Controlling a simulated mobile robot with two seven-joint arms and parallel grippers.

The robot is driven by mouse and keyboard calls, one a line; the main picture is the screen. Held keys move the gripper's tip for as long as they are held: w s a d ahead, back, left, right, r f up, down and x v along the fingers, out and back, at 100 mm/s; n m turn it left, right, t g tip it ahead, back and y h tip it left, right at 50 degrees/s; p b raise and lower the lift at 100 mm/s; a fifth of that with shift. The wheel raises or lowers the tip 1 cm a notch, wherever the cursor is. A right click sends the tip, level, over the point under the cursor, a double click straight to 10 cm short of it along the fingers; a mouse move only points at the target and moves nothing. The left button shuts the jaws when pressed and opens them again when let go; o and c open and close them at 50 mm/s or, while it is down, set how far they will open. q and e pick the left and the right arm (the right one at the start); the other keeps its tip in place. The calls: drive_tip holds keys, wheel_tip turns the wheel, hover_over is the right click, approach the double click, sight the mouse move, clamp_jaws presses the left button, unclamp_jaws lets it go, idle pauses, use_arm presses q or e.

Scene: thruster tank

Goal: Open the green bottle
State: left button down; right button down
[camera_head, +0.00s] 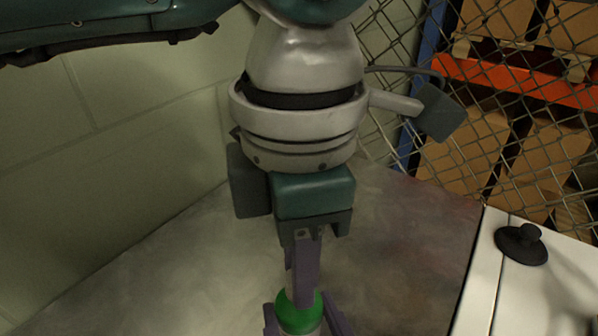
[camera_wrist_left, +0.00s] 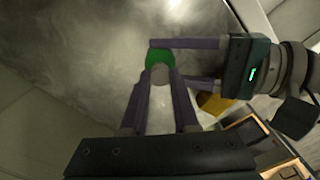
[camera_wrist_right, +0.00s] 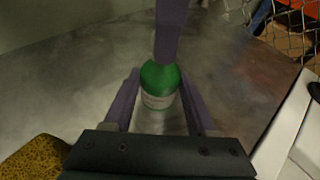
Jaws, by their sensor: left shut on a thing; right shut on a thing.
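The green bottle (camera_head: 299,318) stands upright at the bottom of the head view, its lower part cut off. The right wrist view shows its green shoulder and pale label (camera_wrist_right: 160,101). My left gripper (camera_head: 304,298) points down from above and is shut on its top; a grey round cap (camera_wrist_left: 160,74) shows between the fingers in the left wrist view. My right gripper (camera_wrist_right: 160,88) is shut around the bottle's body from the side, lower down. The left finger hides the cap in the right wrist view.
A grey mottled surface (camera_head: 190,270) lies around the bottle, mostly clear. A white box (camera_head: 540,290) with a black knob (camera_head: 522,244) is at the right. A yellow sponge-like block (camera_wrist_right: 35,160) is near my right gripper. A pale wall (camera_head: 130,130) and mesh fence (camera_head: 490,150) stand behind.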

use_arm(q)
drive_tip(key=shift+r, duration=0.25)
idle(0.7)
drive_tip(key=shift+r, duration=0.9)
drive_tip(key=shift+r, duration=2)
use_arm(e)
drive_tip(key=shift+c, duration=0.6)
unclamp_jaws()
